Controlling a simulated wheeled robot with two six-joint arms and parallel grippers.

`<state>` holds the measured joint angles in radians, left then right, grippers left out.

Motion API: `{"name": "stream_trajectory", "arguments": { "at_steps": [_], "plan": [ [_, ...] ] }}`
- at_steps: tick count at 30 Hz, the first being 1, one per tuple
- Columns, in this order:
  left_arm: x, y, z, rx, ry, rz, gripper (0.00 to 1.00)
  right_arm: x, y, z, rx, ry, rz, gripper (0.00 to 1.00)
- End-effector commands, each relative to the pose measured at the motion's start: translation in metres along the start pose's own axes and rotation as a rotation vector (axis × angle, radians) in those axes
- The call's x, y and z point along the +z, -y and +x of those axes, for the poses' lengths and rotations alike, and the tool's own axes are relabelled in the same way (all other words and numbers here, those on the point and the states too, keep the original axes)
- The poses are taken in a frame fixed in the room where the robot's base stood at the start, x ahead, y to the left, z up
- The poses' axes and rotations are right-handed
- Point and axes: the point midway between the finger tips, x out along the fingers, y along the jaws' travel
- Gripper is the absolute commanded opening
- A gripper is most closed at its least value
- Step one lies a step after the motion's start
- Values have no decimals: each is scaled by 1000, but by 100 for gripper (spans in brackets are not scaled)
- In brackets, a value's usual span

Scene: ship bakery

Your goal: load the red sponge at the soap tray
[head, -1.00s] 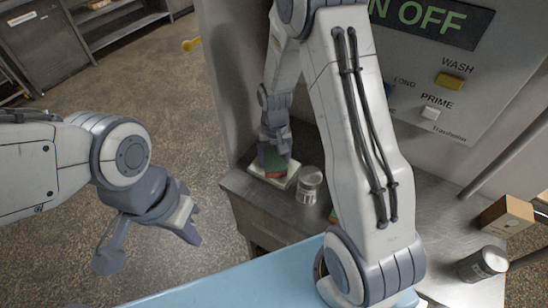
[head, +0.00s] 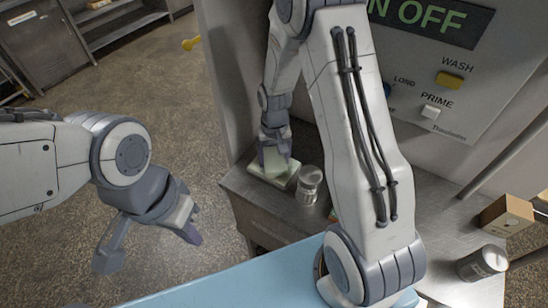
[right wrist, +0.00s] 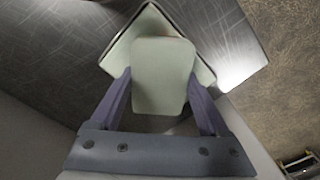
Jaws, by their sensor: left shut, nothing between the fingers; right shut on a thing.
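My right gripper (head: 276,150) is shut on the sponge (head: 273,161), pointing down over the soap tray (head: 284,184) on the steel counter. In the right wrist view the sponge (right wrist: 162,75) is a pale green pad between the two fingers, with a thin reddish-brown trace at its far edge. The pale tray (right wrist: 122,55) lies beneath it, its corners showing around the sponge. The sponge appears to be touching the tray; its underside is hidden. My left gripper (head: 190,233) is shut and empty, at left above the floor, away from the counter.
A lidded metal jar (head: 309,187) stands close right of the tray. A small reddish-green thing (head: 333,215) is mostly hidden behind my right arm. A cardboard box (head: 505,216) and a dark can (head: 482,264) stand at right. The machine panel (head: 450,60) rises behind the counter.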

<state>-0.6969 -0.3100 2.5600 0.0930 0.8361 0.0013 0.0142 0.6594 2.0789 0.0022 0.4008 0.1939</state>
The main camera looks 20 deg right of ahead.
Motion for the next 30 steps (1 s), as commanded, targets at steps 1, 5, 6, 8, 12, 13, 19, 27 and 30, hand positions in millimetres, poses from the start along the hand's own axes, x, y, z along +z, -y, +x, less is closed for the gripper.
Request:
{"name": "stream_trajectory", "arguments": {
  "at_steps": [1,5,6,8,12,13,19,27,30],
  "plan": [
    [0,0,0,0,0,0,0,1,0,1,0,3,0,35],
    [0,0,0,0,0,0,0,1,0,1,1,3,0,35],
    [0,0,-1,0,0,0,0,1,0,0,1,3,0,35],
    [0,0,-4,0,0,0,0,1,0,-3,1,3,0,35],
    [-1,-1,-13,0,0,0,0,1,0,-14,0,2,0,35],
    [-1,-1,-16,0,0,0,0,1,0,-17,0,2,0,35],
    [-2,-2,-29,0,0,0,0,0,0,-34,0,1,0,35],
    [-2,-3,-47,0,0,0,0,0,0,-56,0,1,0,35],
    [-3,-4,-54,0,0,0,0,0,0,-63,0,1,0,35]
  ]
}}
